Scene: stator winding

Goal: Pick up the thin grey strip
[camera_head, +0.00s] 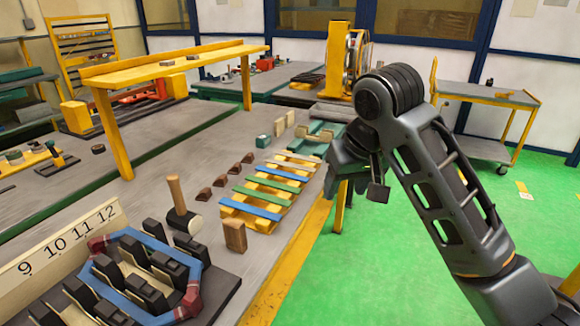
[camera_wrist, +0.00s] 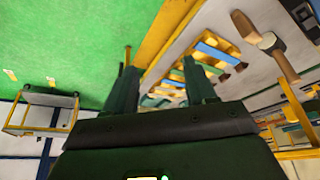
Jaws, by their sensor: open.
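A low yellow wooden rack (camera_head: 235,219) on the bench bears several thin strips laid crosswise. I cannot tell for sure which pale one is the thin grey strip. My gripper (camera_head: 335,186) is beside the rack's far right end, above the bench edge. In the wrist view my gripper (camera_wrist: 160,78) has its two fingers apart with nothing held; the rack's strips (camera_wrist: 217,52) show beyond the right finger.
The stator (camera_head: 150,275) sits at the near left by a numbered board (camera_head: 65,240). A yellow shelf (camera_head: 175,64) spans the bench behind.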

